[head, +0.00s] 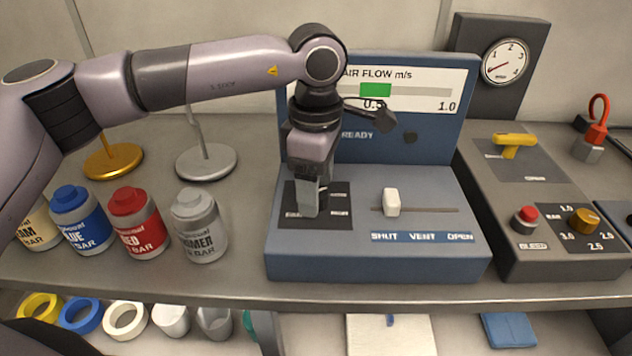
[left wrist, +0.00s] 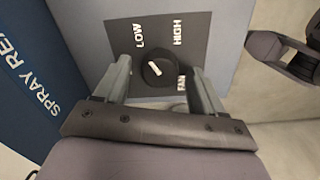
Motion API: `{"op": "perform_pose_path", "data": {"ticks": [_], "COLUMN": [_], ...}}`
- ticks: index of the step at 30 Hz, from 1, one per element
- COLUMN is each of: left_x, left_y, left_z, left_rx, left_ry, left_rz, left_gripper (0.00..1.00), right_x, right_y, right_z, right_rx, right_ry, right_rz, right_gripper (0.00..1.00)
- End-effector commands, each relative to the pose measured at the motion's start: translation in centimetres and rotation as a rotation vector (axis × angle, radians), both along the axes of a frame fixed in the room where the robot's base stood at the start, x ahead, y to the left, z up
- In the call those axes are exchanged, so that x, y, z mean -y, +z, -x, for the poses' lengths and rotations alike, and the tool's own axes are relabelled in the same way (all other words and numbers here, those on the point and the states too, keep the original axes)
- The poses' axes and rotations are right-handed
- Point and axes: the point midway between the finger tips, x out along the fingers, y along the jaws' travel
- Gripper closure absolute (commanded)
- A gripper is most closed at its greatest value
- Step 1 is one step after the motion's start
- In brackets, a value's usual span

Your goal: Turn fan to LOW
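The fan knob (left wrist: 158,70) is a round black dial with a white mark, on a dark panel (left wrist: 120,38) lettered LOW, HIGH and FAN. In the left wrist view its mark slants from upper left to lower right; I cannot tell which end points. My left gripper (left wrist: 162,88) is open, one finger on each side of the knob, with gaps visible between the fingers and the knob. In the head view my left gripper (head: 309,208) points down over the panel (head: 340,193) and hides the knob.
The blue console (head: 365,262) also has a white slider (head: 391,202) near SHUT, VENT and OPEN. A grey console (head: 560,262) stands to its right, with a red button (head: 525,214). Jars, including a grey one (head: 200,225), stand to the left.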

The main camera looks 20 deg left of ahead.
Motion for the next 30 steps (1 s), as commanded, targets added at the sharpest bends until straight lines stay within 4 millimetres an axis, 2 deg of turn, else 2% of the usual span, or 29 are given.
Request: {"op": "perform_pose_path", "data": {"ticks": [9,21,25,30], "left_x": [0.0,0.0,0.0,0.0], "left_y": [0.2,6.0,6.9,7.2], "left_z": [0.0,0.0,0.0,0.0], "left_rx": [-0.001,0.002,0.000,0.000], "left_ry": [0.001,0.001,0.000,0.000], "left_rz": [0.000,0.001,0.000,0.000], "left_gripper": [0.31,0.31,0.31,0.31], "right_x": [0.0,0.0,0.0,0.0], "right_y": [-0.1,-0.5,-0.5,-0.5], "right_z": [0.0,0.0,0.0,0.0], "right_rx": [0.000,-0.001,-0.001,-0.001], "right_ry": [0.000,0.000,0.000,0.000], "right_rz": [0.000,0.000,0.000,0.000], "right_gripper": [0.57,0.57,0.57,0.57]}}
